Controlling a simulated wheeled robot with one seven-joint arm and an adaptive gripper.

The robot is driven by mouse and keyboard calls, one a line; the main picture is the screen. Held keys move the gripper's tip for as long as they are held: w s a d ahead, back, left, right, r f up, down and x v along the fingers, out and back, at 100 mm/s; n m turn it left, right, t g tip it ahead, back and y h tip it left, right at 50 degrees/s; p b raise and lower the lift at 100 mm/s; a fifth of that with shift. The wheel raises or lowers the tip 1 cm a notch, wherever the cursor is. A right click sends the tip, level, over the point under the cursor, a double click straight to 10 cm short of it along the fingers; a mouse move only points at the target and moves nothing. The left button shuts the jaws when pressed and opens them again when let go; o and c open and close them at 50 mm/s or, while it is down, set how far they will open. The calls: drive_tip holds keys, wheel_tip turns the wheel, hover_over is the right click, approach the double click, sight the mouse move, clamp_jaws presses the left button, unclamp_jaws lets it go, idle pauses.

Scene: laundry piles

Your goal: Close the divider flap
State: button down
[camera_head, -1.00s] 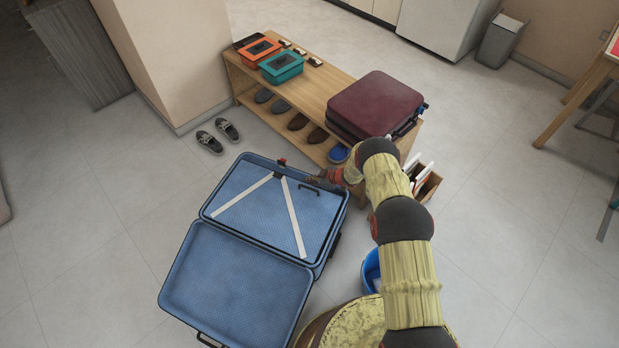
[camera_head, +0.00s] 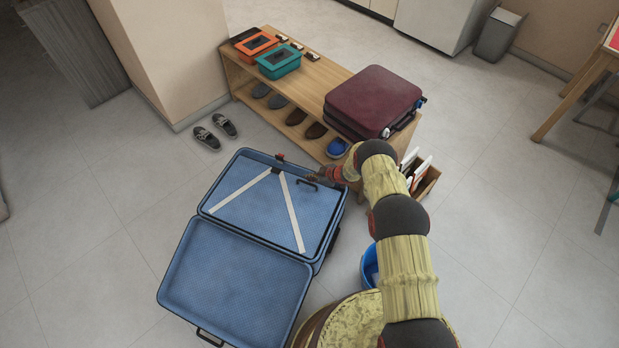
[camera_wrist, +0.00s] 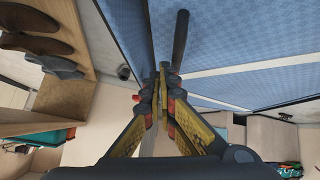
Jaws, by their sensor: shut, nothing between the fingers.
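An open blue suitcase (camera_head: 162,290) lies on the floor with its two halves spread. The divider flap (camera_head: 255,208) is a blue panel with two white straps in a V and a dark handle (camera_head: 308,184) near its far right corner. It lies over the far half, and I cannot tell whether it is fully flat. My gripper (camera_head: 314,174) is at the far right corner, close to the handle. In the wrist view, my gripper (camera_wrist: 163,70) is shut and empty beside the dark handle (camera_wrist: 181,38), with the flap (camera_wrist: 230,35) behind; contact is unclear.
A wooden shoe bench (camera_head: 310,80) stands behind, holding a maroon suitcase (camera_head: 372,98), a teal box (camera_head: 279,62) and an orange box (camera_head: 255,45), with shoes below. A crate (camera_head: 424,181) and a blue bucket (camera_head: 369,268) are at the right. Floor at the left is clear.

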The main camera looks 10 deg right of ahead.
drive_tip(key=v, duration=1.1)
drive_tip(key=shift+d+r, duration=0.2)
drive_tip(key=shift+s, duration=0.15)
